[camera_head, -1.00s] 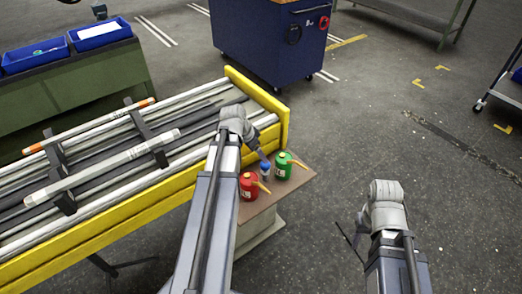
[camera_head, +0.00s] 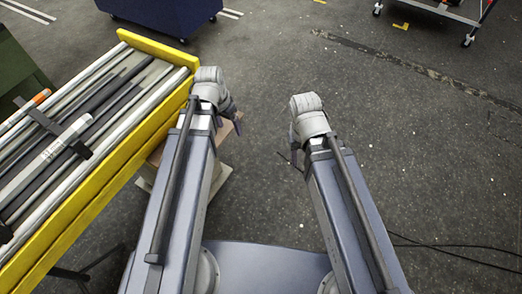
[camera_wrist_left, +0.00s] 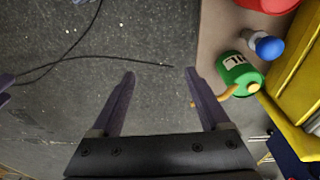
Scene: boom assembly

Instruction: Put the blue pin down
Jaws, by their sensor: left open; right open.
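A small blue and white piece (camera_wrist_left: 268,46), which I take for the blue pin, stands on the brown-topped stand (camera_wrist_left: 215,30) in the left wrist view. It sits between a green can (camera_wrist_left: 238,72) with a yellow spout and a red can (camera_wrist_left: 268,3). My left gripper (camera_wrist_left: 160,74) is open and empty, over the floor beside the stand and apart from the pin. In the head view my left gripper (camera_head: 228,112) hides the pin and cans. My right gripper (camera_head: 295,150) is over bare floor, mostly hidden by its wrist.
A yellow-edged rack (camera_head: 160,47) of long tubes stands at the left, close to my left arm. The stand top (camera_head: 228,130) shows partly behind that arm. A dark blue cabinet (camera_head: 165,15) is at the back. Thin cables (camera_head: 440,247) lie on the floor.

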